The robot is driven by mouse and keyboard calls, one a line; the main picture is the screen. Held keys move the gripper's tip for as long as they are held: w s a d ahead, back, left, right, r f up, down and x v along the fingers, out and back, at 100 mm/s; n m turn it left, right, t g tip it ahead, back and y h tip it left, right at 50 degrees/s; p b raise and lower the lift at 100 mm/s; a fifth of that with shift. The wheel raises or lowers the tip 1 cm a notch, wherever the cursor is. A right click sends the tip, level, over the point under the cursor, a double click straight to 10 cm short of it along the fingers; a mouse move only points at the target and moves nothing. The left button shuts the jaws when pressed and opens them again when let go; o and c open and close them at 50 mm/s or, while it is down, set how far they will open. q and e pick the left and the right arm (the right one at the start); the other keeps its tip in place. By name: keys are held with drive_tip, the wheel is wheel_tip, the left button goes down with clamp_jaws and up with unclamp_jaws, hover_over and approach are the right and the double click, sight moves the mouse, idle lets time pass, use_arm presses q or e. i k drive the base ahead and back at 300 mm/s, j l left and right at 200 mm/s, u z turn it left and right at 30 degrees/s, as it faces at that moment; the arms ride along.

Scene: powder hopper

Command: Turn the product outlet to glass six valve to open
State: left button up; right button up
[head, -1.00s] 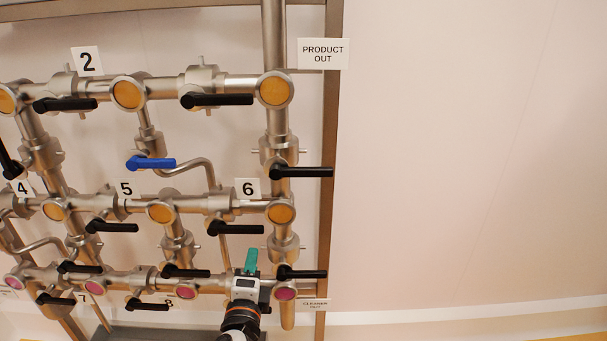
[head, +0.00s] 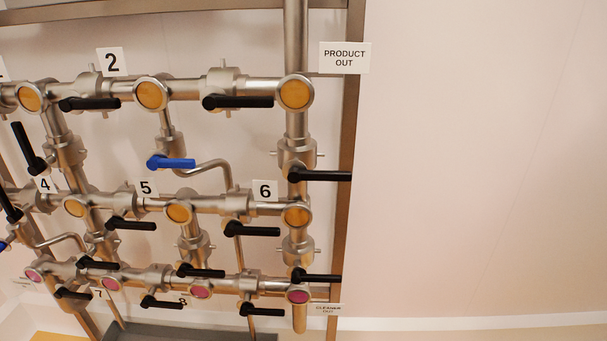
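The valve between the product outlet glass and glass six sits on the vertical pipe at the right. Its black handle (head: 322,176) points right, across the pipe. The orange product outlet glass (head: 295,94) is above it, left of the PRODUCT OUT sign (head: 345,58). The orange glass six (head: 297,215) is below it, beside the 6 label (head: 265,190). Neither of my grippers is in view.
A black handle (head: 320,278) points right on the valve below glass six. Another black handle (head: 252,231) is left of glass six. A frame post (head: 350,130) stands behind the handle's tip. Bare wall fills the right side.

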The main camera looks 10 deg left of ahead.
sight(295, 176)
drive_tip(key=i+l+u, duration=0.1)
drive_tip(key=u, duration=0.4)
drive_tip(key=i+l+u, duration=0.1)
drive_tip(key=l+u, duration=0.15)
drive_tip(key=u, duration=0.25)
drive_tip(key=l+u, duration=0.25)
drive_tip(key=u, duration=0.2)
drive_tip(key=i+l+u, duration=0.1)
drive_tip(key=l+u, duration=0.15)
drive_tip(key=u, duration=0.25)
